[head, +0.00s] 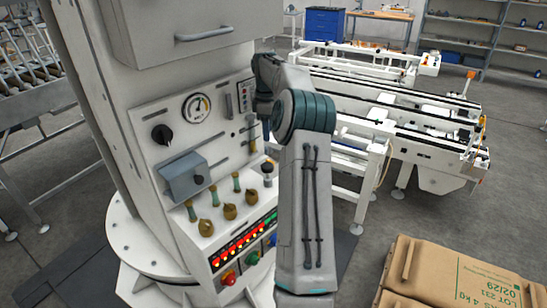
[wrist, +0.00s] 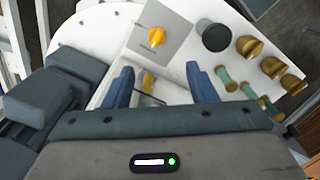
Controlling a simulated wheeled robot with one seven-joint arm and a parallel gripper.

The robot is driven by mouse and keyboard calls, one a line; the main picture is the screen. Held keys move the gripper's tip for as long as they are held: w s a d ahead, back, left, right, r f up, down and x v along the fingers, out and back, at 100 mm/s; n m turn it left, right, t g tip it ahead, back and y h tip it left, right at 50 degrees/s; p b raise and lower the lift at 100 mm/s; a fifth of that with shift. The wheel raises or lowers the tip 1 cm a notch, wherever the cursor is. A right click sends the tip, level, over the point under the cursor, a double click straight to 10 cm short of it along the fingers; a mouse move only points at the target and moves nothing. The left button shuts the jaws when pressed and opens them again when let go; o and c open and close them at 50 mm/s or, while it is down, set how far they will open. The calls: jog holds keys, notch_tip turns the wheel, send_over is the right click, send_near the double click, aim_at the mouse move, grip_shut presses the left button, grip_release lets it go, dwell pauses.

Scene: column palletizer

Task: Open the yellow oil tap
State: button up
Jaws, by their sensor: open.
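In the wrist view, a yellow knob (wrist: 156,37) stands on a grey square plate on the white panel. A smaller yellow part (wrist: 148,80) shows nearer, in the gap between my fingers, partly hidden by my gripper. I cannot tell for certain which of the two is the oil tap. My gripper (wrist: 163,86) is open, with its two blue fingers spread and nothing held. The knob is beyond the fingertips, apart from them.
A black round knob (wrist: 213,36) stands right of the yellow knob. A grey box (head: 185,178), a gauge (head: 197,107) and lit buttons (head: 240,243) crowd the panel. Sacks (head: 455,275) stand at lower right.

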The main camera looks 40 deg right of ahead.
notch_tip(320, 180, down, 14)
jog(key=shift+d+r+p, duration=0.15)
jog(key=shift+p, duration=0.95)
jog(key=c, duration=1)
